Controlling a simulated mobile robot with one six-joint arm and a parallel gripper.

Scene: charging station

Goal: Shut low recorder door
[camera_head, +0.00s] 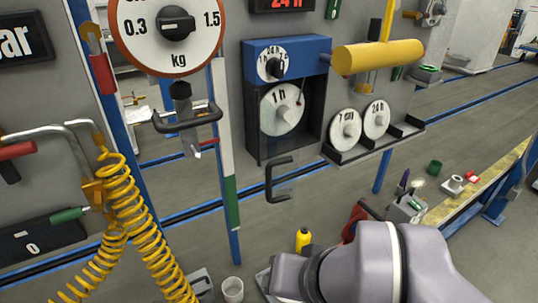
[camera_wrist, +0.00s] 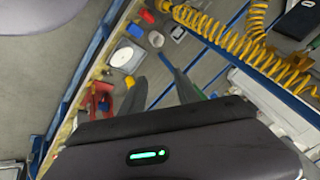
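The recorder (camera_head: 285,58) is a box with a blue upper part and a dark lower bay, mounted on the grey panel in the head view. A round white disc marked "1 h" (camera_head: 282,108) shows in the lower bay. The low recorder door (camera_head: 296,184) looks like a clear pane hanging down below the bay, open, with a black bracket handle (camera_head: 277,180). My gripper (camera_wrist: 154,68) shows in the wrist view with two dark fingers apart and nothing seen between them. It points at the bench and floor, away from the recorder. In the head view my fingers are hidden.
A yellow cylinder (camera_head: 378,57) juts out right of the recorder. A shelf with two discs (camera_head: 375,140) sits below it. A black handle (camera_head: 188,118) and yellow coiled hoses (camera_head: 122,195) are to the left. A bench (camera_head: 470,190) with small items stands right.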

